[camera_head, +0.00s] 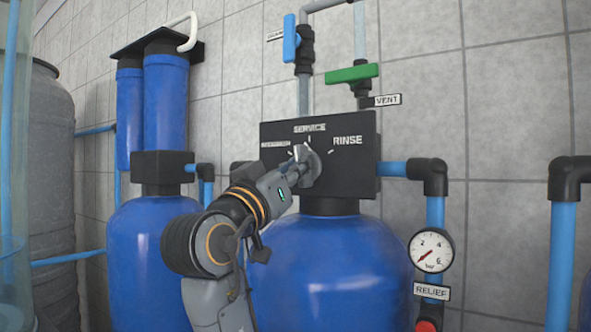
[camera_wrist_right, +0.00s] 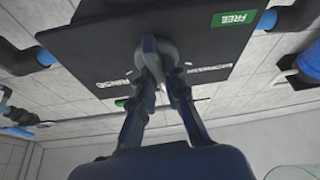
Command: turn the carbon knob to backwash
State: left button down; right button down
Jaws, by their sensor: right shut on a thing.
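The carbon knob (camera_head: 314,165) is a grey knob on the front of a black valve box (camera_head: 356,180) above a blue tank. The box carries the labels BACKWASH (camera_head: 275,144) at left, SERVICE (camera_head: 310,128) at top and RINSE (camera_head: 347,140) at right. My right gripper (camera_head: 301,163) is shut on the knob from the front left and hides part of it. The knob's visible upper tip leans up and left; its exact setting is hard to tell. In the right wrist view the fingers (camera_wrist_right: 158,75) sit on either side of the knob (camera_wrist_right: 157,50). My left gripper is not in view.
A green VENT handle (camera_head: 351,73) and a blue valve handle (camera_head: 290,38) are above the box. A pressure gauge (camera_head: 431,250) and RELIEF label (camera_head: 431,291) are at lower right. A green FREE label (camera_wrist_right: 235,18) shows on the box in the wrist view.

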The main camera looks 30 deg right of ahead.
jog(key=shift+s+r+n+t+y+p, duration=0.1)
jog(key=shift+n+t+y+p, duration=0.6)
jog(key=shift+n, duration=1.5)
jog(key=shift+w+f+n+t+y+p, duration=0.1)
jog(key=shift+n+t+y+p, duration=0.6)
jog(key=shift+n, duration=1.5)
jog(key=shift+s+r+n+t+y+p, duration=0.1)
jog(key=shift+n+t+y+p, duration=0.2)
jog(key=shift+n+y+p, duration=1.3)
jog(key=shift+n+h+b, duration=0.4)
jog(key=shift+n+b, duration=0.25)
jog(key=shift+n, duration=0.15)
jog(key=c, duration=1.4)
grip_release()
jog(key=shift+o, duration=0.2)
